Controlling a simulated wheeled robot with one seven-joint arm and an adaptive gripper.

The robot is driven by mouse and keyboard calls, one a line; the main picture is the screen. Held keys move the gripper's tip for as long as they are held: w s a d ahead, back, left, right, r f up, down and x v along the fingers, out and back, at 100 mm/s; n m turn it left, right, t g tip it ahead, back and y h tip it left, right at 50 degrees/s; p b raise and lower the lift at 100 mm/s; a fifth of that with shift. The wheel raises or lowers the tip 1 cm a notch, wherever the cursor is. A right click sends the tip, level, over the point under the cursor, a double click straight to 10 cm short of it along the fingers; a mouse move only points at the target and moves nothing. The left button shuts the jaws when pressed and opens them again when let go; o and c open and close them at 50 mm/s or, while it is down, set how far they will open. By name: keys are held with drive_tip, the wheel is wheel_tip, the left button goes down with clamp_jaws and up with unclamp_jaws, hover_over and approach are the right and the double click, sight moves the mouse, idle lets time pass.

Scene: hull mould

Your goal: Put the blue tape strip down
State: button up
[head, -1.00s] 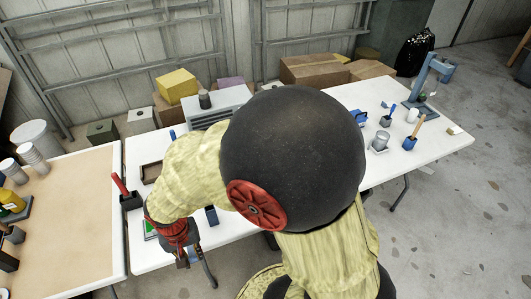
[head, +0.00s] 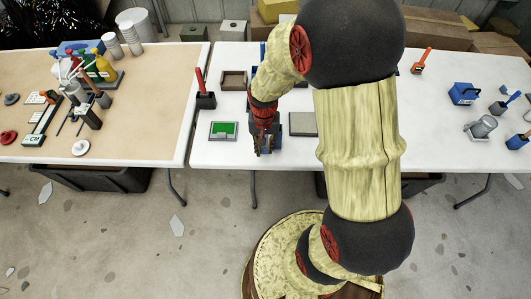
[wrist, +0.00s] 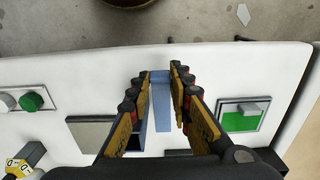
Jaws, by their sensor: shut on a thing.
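My gripper (head: 264,142) is over the white table near its front edge, pointing down. In the wrist view its yellow and red fingers (wrist: 163,72) are closed in on a light blue strip (wrist: 161,100), which I take for the blue tape strip. The strip lies between the fingers. Its lower end is partly hidden by the gripper, and I cannot tell whether it touches the table. In the head view the strip is not clearly distinguishable from the blue-grey parts at the gripper.
A tray with a green pad (head: 224,130) lies left of the gripper; it also shows in the wrist view (wrist: 241,117). A grey square plate (head: 303,125) lies to the right. A black holder with a red handle (head: 204,98) and a brown tray (head: 234,80) stand behind.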

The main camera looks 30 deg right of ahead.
drive_tip(key=shift+w+d+f, duration=0.2)
drive_tip(key=shift+d+f, duration=0.1)
drive_tip(key=shift+f, duration=0.1)
drive_tip(key=shift+w+d+f+b, duration=0.15)
drive_tip(key=shift+f+b, duration=0.95)
drive_tip(key=shift+f, duration=0.6)
drive_tip(key=shift+f, duration=0.2)
drive_tip(key=o, duration=0.9)
drive_tip(key=shift+c, duration=0.2)
drive_tip(key=shift+r, duration=0.1)
